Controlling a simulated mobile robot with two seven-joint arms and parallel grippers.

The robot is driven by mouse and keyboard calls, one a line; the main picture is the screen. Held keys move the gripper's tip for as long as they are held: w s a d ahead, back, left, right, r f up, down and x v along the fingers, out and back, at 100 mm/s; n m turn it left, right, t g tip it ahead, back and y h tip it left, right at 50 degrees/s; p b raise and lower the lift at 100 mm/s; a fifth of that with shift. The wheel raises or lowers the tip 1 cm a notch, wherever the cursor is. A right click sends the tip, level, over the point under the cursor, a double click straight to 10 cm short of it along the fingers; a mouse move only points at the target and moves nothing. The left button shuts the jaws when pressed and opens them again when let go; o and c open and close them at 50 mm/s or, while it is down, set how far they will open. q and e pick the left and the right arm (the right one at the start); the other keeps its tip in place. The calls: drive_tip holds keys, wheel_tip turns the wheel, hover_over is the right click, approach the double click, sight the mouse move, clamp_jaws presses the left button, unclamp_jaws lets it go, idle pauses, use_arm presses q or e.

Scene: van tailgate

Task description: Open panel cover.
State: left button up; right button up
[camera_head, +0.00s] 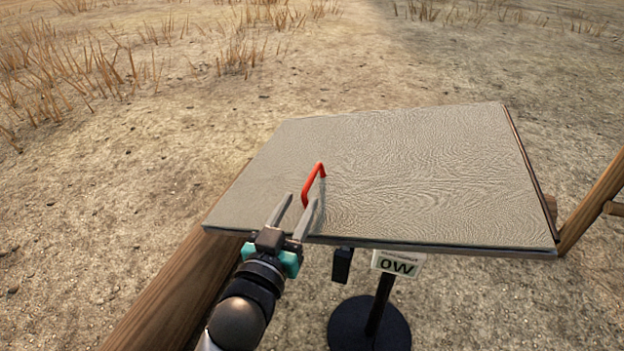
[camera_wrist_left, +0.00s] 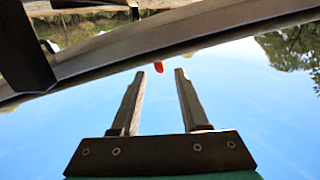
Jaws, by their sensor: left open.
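The panel cover (camera_head: 420,180) is a flat, pale grey wood-grained board in the middle of the head view. A red bar handle (camera_head: 314,181) stands up from its left part. My left gripper (camera_head: 300,201) comes in from the near side, open, with its fingertips at the near end of the handle. In the left wrist view a small red piece of the handle (camera_wrist_left: 159,67) shows between and just beyond the open fingertips. Nothing is seen gripped, and contact with the handle cannot be told. My right gripper is not in view.
A wooden beam (camera_head: 180,286) runs below the panel's left corner, and another post (camera_head: 593,203) stands at the right. A white sign (camera_head: 398,263) and a round black base (camera_head: 369,328) show under the near edge. Open dirt ground lies around.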

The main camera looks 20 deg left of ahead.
sight(317, 167)
use_arm(q)
drive_tip(key=w+b, duration=0.1)
drive_tip(key=w, duration=0.5)
drive_tip(key=shift+w+d+b, duration=0.1)
drive_tip(key=shift+w+b, duration=0.25)
drive_tip(key=shift+w, duration=0.9)
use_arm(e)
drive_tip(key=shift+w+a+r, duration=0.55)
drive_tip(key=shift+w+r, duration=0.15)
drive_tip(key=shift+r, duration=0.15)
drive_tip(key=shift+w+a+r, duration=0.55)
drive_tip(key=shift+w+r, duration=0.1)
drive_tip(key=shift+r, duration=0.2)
use_arm(q)
clamp_jaws()
